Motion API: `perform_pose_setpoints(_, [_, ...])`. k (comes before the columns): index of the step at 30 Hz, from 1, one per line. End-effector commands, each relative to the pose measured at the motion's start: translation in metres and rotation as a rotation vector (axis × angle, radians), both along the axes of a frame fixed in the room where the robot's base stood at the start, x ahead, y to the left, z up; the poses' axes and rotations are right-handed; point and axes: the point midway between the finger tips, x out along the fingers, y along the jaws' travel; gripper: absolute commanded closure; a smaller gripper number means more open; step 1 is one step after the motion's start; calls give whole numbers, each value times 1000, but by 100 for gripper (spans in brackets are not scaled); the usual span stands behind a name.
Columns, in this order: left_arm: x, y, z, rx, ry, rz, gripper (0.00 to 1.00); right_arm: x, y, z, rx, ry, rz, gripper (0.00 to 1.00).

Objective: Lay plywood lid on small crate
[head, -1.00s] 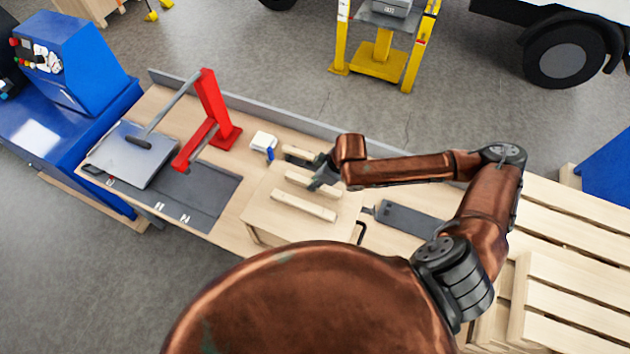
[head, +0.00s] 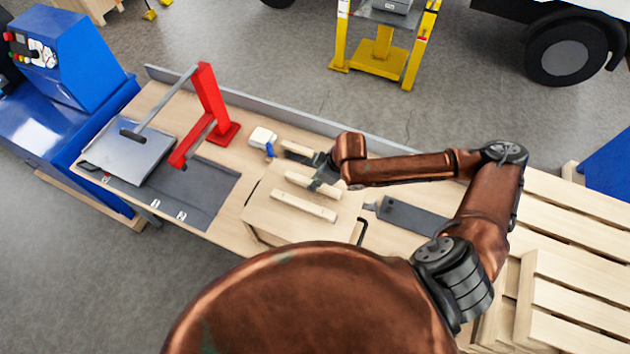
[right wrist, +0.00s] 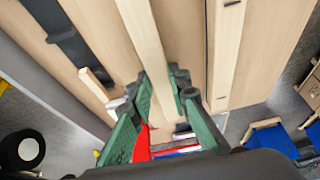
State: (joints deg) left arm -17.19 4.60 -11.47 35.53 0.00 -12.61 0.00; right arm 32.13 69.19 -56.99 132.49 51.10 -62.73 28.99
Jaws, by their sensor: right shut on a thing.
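The plywood lid (head: 275,217) is a pale flat panel with light battens on top. It lies over the small crate, whose body is almost wholly hidden beneath it; a dark handle (head: 362,231) shows at its right side. I cannot tell whether the lid rests on the rim or is just above it. My right gripper (head: 322,180) is shut on one batten of the lid. In the right wrist view its green fingers (right wrist: 168,110) stand on both sides of that batten (right wrist: 148,38). My left gripper is not in view.
A red lever press (head: 212,110) and a grey plate (head: 130,152) stand on the bench at left. A small white and blue item (head: 263,138) is behind the crate. A dark flat tool (head: 410,215) lies right of it. Slatted pallets (head: 570,265) are at right.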

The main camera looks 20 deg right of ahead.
Motion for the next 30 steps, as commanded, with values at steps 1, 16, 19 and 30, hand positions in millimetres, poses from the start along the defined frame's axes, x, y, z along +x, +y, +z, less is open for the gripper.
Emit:
perform_pose_setpoints(1, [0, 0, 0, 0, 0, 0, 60, 0, 1, 0, 1, -1, 0, 100])
perform_pose_setpoints(16, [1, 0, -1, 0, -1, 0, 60, 0, 0, -4, 1, -1, 0, 63])
perform_pose_setpoints(19, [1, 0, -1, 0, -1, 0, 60, 0, 0, -4, 1, -1, 0, 63])
perform_pose_setpoints(30, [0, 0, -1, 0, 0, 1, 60, -4, -6, 12, -2, -2, -1, 63])
